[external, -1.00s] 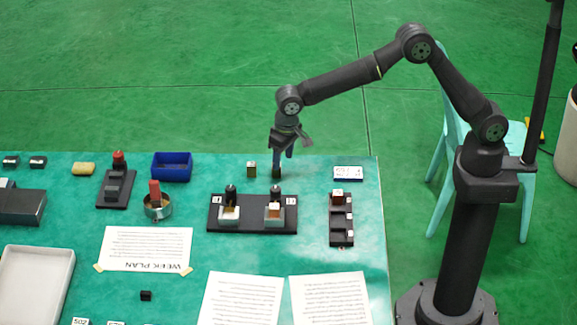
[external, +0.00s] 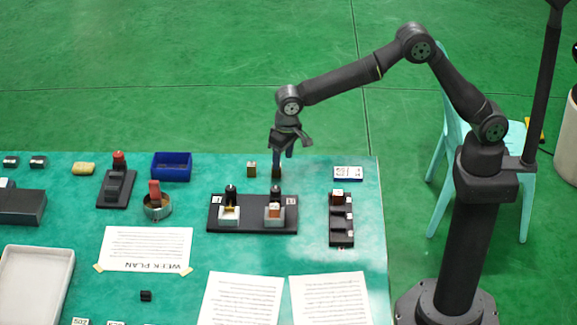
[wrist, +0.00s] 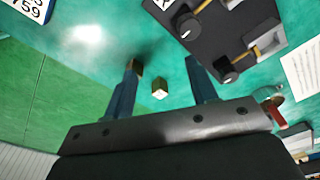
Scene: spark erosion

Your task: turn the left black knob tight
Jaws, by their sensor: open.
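Two black knobs stand upright on the clamps of a black base plate (external: 252,227). The left knob (external: 230,192) is on the left clamp (external: 229,216); it also shows in the wrist view (wrist: 228,73). The right knob (external: 275,191) is on the right clamp (external: 274,217), and in the wrist view it is the upper one (wrist: 188,25). My gripper (external: 283,153) is open and empty, behind the plate and to the right of the left knob, apart from both knobs. In the wrist view its two blue fingers (wrist: 162,66) are spread wide.
A dark block (external: 276,172) and a brass block (external: 252,169) stand behind the plate, close under my gripper. A black tray (external: 341,239) is to the right. A red-handled tool (external: 154,190) stands in a round dish at left. A blue bin (external: 172,168) is behind it.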

